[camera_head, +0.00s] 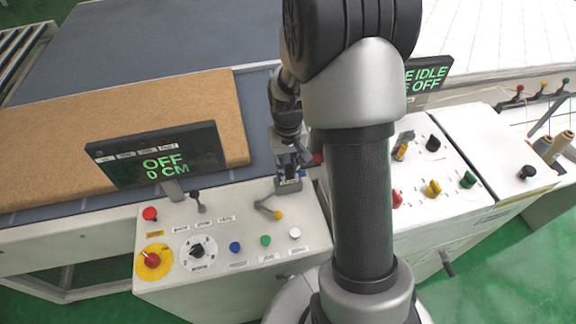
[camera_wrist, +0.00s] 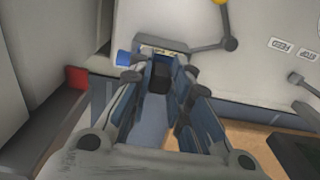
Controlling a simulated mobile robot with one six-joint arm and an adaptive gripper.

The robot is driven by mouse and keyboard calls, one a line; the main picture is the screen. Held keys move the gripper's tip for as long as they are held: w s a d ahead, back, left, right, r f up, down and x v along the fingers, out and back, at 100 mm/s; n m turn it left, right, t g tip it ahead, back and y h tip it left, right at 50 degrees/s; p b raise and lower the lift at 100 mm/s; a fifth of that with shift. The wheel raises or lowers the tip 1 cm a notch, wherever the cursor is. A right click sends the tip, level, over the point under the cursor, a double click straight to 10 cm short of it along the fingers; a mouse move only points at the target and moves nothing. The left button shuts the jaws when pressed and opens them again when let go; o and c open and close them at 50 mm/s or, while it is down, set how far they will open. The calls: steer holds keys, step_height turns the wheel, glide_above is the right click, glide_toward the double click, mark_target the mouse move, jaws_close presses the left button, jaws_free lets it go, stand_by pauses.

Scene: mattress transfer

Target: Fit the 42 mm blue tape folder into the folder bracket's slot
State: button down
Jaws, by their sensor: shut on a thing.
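My gripper (camera_head: 289,168) hangs beside the column of my arm, pointing down over the back edge of the white control panel. In the wrist view my gripper (camera_wrist: 160,74) is closed in on a blue piece, which I take to be the blue tape folder (camera_wrist: 152,133), with a black block between the fingers. A pale, yellowish labelled strip (camera_wrist: 163,50) lies at the fingertips; I cannot tell whether it belongs to the folder or the bracket. A small blue part (camera_wrist: 123,58) shows left of the fingertips. I cannot make out the bracket's slot or whether the folder touches it.
The white control panel (camera_head: 220,262) carries buttons, a lever with a yellow knob (camera_head: 278,214) and a screen (camera_head: 157,157) reading OFF, 0 CM. A brown mattress panel (camera_head: 110,115) lies behind. A second panel (camera_head: 445,185) stands right of my arm, with thread cones (camera_head: 557,147) farther right.

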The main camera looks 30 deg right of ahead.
steer(key=shift+f, duration=0.15)
steer(key=c, duration=1.4)
jaws_free()
step_height(320, 180, up, 12)
